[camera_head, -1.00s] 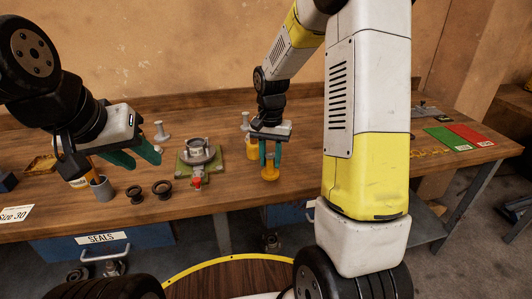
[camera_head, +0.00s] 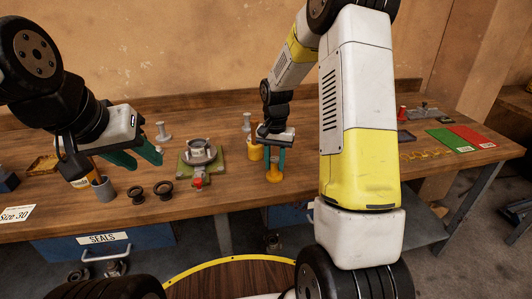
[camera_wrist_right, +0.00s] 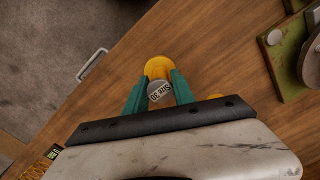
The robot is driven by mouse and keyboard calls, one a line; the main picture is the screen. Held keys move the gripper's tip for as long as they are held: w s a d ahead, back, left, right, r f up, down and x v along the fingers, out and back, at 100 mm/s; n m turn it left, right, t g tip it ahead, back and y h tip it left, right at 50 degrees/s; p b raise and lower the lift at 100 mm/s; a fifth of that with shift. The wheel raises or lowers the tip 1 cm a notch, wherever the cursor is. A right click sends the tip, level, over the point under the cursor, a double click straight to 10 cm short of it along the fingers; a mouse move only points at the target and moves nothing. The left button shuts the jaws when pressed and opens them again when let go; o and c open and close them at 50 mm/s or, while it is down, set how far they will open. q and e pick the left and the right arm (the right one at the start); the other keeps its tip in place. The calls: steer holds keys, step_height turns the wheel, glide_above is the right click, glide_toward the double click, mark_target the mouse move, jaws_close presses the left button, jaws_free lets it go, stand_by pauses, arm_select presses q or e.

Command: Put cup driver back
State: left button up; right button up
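The yellow cup driver (camera_head: 274,176) is at the front of the bench, with a round yellow foot at its lower end. My right gripper (camera_head: 274,158) is shut on its upper part with green fingers on both sides. In the right wrist view its yellow foot (camera_wrist_right: 158,67) and its grey labelled top (camera_wrist_right: 160,92) show between the fingers. Whether the foot touches the bench is hard to tell. My left gripper (camera_head: 134,157) is open and empty above the left part of the bench. A second yellow piece (camera_head: 255,152) stands behind the right gripper, partly hidden.
A green-based fixture (camera_head: 200,158) with a metal hub stands between the grippers. Two black rings (camera_head: 163,188) and a grey cup (camera_head: 103,188) are at the left. Grey posts stand behind. Green (camera_head: 447,139) and red mats (camera_head: 471,136) lie at the right. The bench front edge is close.

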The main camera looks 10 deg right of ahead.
steer(key=o, duration=0.4)
step_height(320, 180, up, 12)
steer(key=s+r+n+t, duration=0.2)
steer(key=s+r, duration=0.7)
steer(key=s+a+r+n+t+y, duration=0.1)
steer(key=s+a+n+t+y, duration=0.1)
steer(key=s, duration=1.3)
steer(key=shift+r+n+t, duration=0.35)
steer(key=shift+n+t, duration=0.45)
steer(key=shift+t, duration=0.3)
steer(key=shift+s+a, duration=0.1)
